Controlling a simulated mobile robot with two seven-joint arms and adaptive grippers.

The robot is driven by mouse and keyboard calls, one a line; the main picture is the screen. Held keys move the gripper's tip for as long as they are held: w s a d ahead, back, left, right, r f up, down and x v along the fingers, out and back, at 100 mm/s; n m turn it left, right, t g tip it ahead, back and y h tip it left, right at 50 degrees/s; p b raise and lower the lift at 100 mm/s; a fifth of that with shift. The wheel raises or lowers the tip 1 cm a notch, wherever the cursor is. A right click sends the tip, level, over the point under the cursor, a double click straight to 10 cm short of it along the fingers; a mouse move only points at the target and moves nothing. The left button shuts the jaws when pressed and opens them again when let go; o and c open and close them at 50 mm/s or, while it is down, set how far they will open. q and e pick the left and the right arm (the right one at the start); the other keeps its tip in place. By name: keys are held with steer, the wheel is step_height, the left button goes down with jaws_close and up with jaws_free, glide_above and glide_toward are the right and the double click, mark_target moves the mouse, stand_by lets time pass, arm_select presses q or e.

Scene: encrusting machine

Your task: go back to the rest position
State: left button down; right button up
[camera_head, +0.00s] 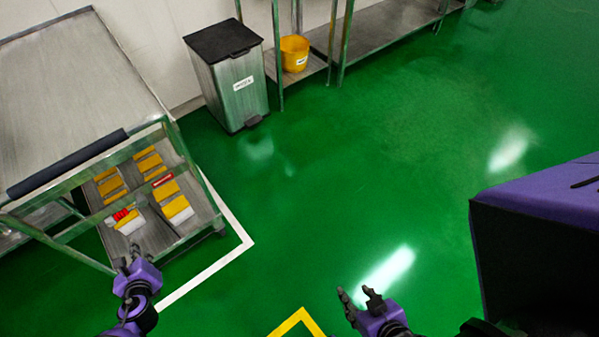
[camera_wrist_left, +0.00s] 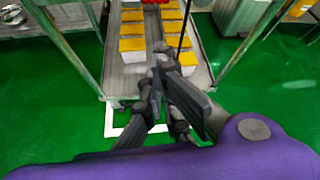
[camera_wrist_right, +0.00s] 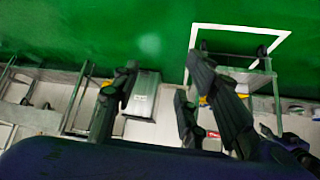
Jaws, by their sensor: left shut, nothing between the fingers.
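My left gripper (camera_head: 131,262) hangs in front of the steel cart (camera_head: 70,75), near the front end of its lower shelf. In the left wrist view its dark fingers (camera_wrist_left: 160,85) are together with nothing between them. My right gripper (camera_head: 359,296) is over the open green floor at the bottom of the head view. Its fingers (camera_wrist_right: 158,85) stand apart and empty in the right wrist view. Neither gripper holds anything.
The cart's lower shelf holds several yellow-topped blocks (camera_head: 165,190) and small red items (camera_head: 121,214). A steel bin (camera_head: 235,85) with a black lid stands by the wall. A yellow bucket (camera_head: 294,53) sits on a rack shelf. A purple-and-black body (camera_head: 540,230) fills the right edge. The middle floor is clear.

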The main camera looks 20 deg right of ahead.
steer(key=shift+w+r, duration=0.2)
steer(key=shift+w, duration=0.2)
arm_select(q)
steer(key=s+d+r+n+g+h+p, duration=0.1)
steer(key=s+d+n, duration=0.35)
steer(key=n, duration=0.35)
steer(key=s+d+r+n+h, duration=0.1)
steer(key=s+d+r+n, duration=0.15)
steer(key=d+n, duration=0.4)
steer(key=s+r+n+g+p, duration=0.2)
steer(key=s+r+n, duration=0.1)
steer(key=s+n, duration=1.3)
steer(key=s, duration=0.7)
steer(key=shift+s+a+p, duration=0.2)
steer(key=shift+s+p, duration=0.1)
arm_select(e)
steer(key=shift+t, duration=0.3)
steer(key=w+r, duration=0.1)
steer(key=w+a+r, duration=0.1)
steer(key=r, duration=0.1)
steer(key=shift+w+a+r, duration=0.15)
steer(key=shift+w+r, duration=0.1)
steer(key=shift+r, duration=0.05)
arm_select(q)
steer(key=shift+n, duration=0.25)
